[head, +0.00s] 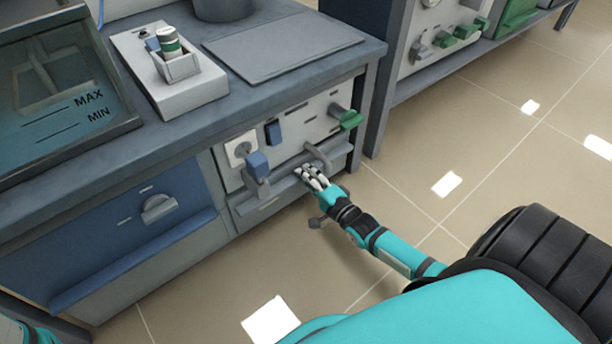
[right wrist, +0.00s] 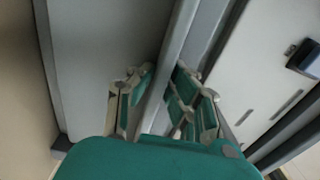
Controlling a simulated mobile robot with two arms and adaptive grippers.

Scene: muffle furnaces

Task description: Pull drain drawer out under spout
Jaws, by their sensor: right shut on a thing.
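The drain drawer (head: 268,205) is a long grey front with a raised lip, low in the bench under the white control panel. The grey curved spout (head: 318,155) sticks out of the panel just above it. My right gripper (head: 308,179) is at the drawer's lip, below the spout. In the right wrist view its fingers (right wrist: 160,98) lie on both sides of the grey lip (right wrist: 183,40), shut on it. The drawer's inside is hidden, and I cannot tell how far out it stands. My left gripper is out of view.
A blue-handled valve (head: 257,165) and a green-handled valve (head: 350,120) stick out of the panel on either side of the spout. A blue drawer (head: 120,225) is at left. The tiled floor (head: 400,170) before the bench is clear.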

